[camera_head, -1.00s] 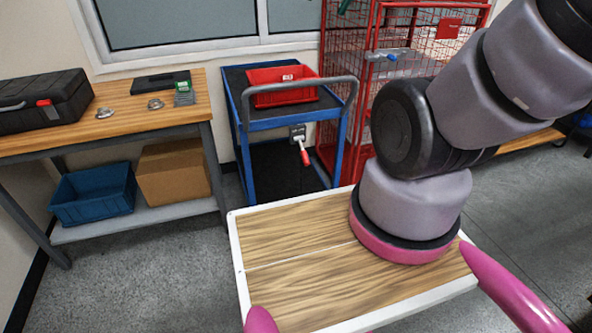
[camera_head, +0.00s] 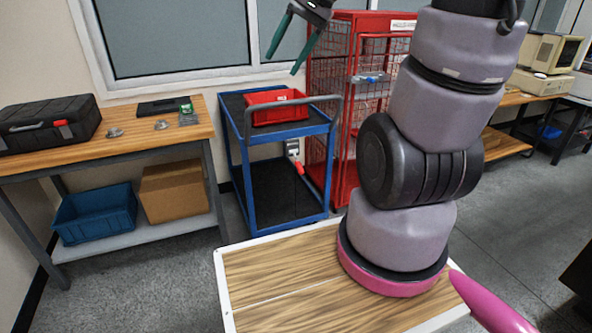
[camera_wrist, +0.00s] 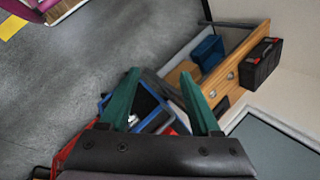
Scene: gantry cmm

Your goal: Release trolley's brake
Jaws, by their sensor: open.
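The blue trolley (camera_head: 238,171) stands against the wall below the window, with dark shelves and a grey push handle (camera_head: 337,125). A small lever with a red end (camera_head: 299,168) hangs below a pale plate (camera_head: 293,147) near its right rear; I take this to be the brake. A post partly crowds it. My gripper (camera_head: 282,65) has green fingers, spread apart and empty, high in front of the window, above the trolley in the picture. In the wrist view the open fingers (camera_wrist: 160,72) frame part of the trolley (camera_wrist: 158,124); a small white part there is unclear.
A red bin (camera_head: 272,113) sits on the trolley's top shelf. A red mesh cage (camera_head: 342,170) stands close on its right. A wooden workbench (camera_head: 95,146) with a black case (camera_head: 45,125) is at left. Grey floor lies open in front of the trolley.

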